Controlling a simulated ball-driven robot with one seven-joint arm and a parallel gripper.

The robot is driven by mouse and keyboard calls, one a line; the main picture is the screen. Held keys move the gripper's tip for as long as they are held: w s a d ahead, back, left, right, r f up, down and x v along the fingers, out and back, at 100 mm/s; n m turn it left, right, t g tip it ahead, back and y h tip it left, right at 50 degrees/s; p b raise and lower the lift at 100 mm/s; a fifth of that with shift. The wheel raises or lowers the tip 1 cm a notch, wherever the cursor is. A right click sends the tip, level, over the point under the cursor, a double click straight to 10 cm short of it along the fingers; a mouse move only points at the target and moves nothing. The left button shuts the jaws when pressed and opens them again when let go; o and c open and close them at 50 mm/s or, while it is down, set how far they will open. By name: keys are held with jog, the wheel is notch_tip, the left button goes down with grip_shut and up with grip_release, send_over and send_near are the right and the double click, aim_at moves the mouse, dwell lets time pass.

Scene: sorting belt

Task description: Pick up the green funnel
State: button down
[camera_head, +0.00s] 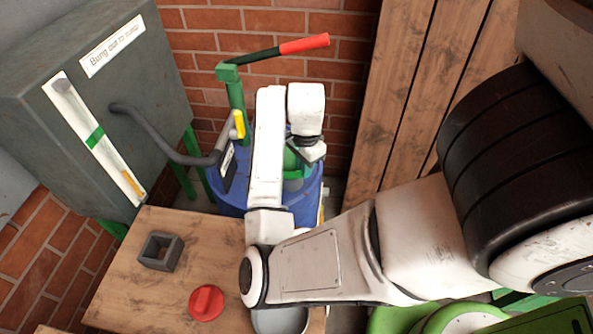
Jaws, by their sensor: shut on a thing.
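The green funnel (292,170) is at the top of the blue drum (312,203), partly hidden behind my white arm and gripper. My gripper (309,153) points down over the drum top, with its dark jaws shut on the edge of the funnel. Much of the funnel and the jaw tips are covered. I cannot tell whether the funnel still touches the drum.
A grey tank (60,110) with a hose stands left. The wooden table (128,275) holds a grey square block (161,251), a red cap (206,302) and a grey round thing (280,321).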

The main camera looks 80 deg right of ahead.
notch_tip(320, 180, up, 10)
jog(key=p, duration=0.3)
jog(key=shift+w, duration=0.1)
dwell(1.6)
